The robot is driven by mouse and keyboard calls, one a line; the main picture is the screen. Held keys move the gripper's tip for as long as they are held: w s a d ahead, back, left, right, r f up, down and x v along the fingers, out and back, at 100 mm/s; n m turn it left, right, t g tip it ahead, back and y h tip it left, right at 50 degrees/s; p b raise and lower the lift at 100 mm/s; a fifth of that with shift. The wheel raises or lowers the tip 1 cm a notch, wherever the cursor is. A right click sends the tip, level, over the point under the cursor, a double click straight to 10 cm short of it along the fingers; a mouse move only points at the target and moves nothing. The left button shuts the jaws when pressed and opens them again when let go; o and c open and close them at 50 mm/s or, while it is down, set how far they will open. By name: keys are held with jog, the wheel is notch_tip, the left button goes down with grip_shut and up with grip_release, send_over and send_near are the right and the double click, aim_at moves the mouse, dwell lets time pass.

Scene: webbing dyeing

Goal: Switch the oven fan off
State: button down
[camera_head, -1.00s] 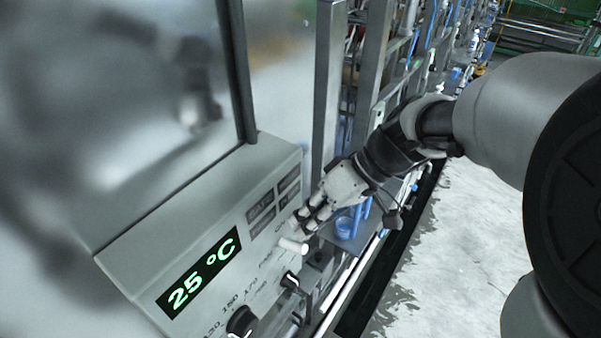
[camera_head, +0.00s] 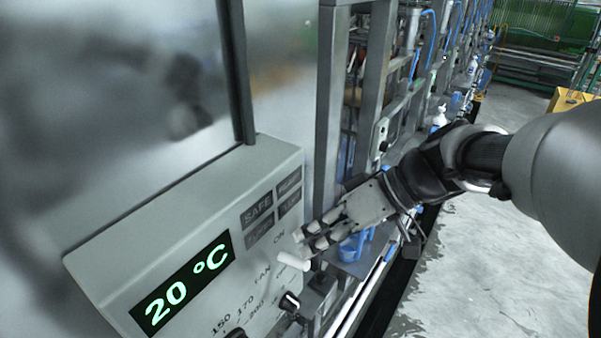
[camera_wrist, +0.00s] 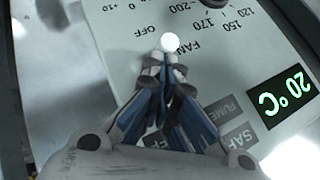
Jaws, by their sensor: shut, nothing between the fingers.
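The oven's sloped control panel (camera_head: 200,220) carries a white fan lever (camera_head: 293,261) beside the printed words FAN and ON. In the wrist view the lever's round white end (camera_wrist: 169,42) points towards the camera, close to the upside-down words FAN and OFF. I cannot tell for sure which way the lever is set. My gripper (camera_head: 308,241) is shut and empty. Its fingertips also show in the wrist view (camera_wrist: 165,67), right at the lever on the ON side, touching it or very nearly so. The ON label is hidden in the wrist view.
A green-lit display (camera_head: 187,283) reads 20 °C. Dark label tiles, one reading SAFE (camera_head: 257,209), sit above the lever. A black knob (camera_head: 289,301) is just below it. Metal posts (camera_head: 328,110) stand behind the panel. Open floor (camera_head: 460,250) lies to the right.

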jog(key=y+b, duration=0.1)
jog(key=b, duration=0.2)
jog(key=f+t+y+b, duration=0.1)
jog(key=b, duration=0.3)
jog(key=shift+s+d+f+n, duration=0.2)
jog(key=shift+s+d+n, duration=0.1)
jog(key=shift+d, duration=0.1)
jog(key=shift+r, duration=0.1)
jog(key=shift+r, duration=0.7)
